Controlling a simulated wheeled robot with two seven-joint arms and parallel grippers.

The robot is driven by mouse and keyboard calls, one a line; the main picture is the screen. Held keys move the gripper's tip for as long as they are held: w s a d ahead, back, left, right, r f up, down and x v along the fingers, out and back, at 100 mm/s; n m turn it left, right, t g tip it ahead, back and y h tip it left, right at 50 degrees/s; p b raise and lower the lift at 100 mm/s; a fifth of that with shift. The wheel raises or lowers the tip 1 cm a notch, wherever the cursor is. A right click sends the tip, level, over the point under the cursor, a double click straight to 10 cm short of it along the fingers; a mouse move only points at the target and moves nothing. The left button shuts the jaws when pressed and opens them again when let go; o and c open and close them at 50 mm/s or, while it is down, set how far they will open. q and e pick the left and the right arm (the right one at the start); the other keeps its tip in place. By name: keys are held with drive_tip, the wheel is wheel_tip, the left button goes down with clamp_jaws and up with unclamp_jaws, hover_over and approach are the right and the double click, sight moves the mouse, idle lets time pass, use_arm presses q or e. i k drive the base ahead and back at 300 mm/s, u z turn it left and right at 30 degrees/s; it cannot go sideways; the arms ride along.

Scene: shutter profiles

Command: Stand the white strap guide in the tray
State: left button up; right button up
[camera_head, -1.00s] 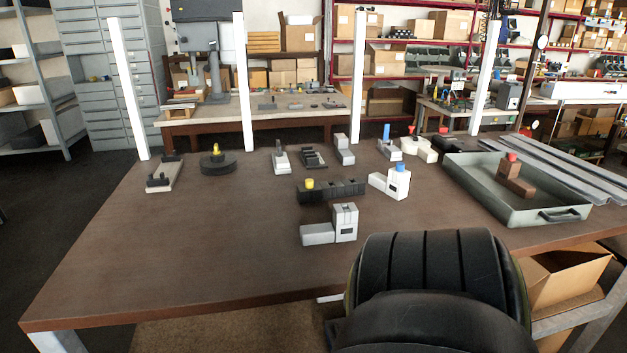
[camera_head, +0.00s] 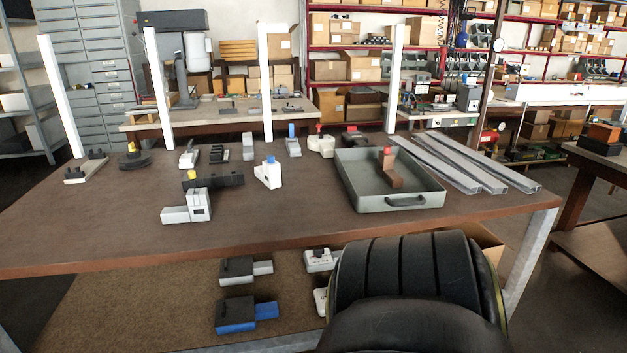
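A white L-shaped part with a blue top (camera_head: 268,175) stands on the table left of the tray. Another white part with a red knob (camera_head: 321,145) lies behind it, near the tray's back left corner. I cannot tell for sure which of the two is the strap guide. The grey-green tray (camera_head: 372,204) is at the right of the table, its handle facing me. A brown L-shaped part with a red top (camera_head: 389,175) stands in the tray's back half. Neither of my grippers is in view.
A grey-white block part (camera_head: 198,205) and a black part with a yellow knob (camera_head: 212,181) are left of the white part. Long metal profiles (camera_head: 455,165) lie right of the tray. White posts rise along the back edge. The table's front left is clear.

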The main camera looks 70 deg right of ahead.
sight(364, 182)
drive_tip(key=k, duration=0.15)
drive_tip(key=z, duration=1.2)
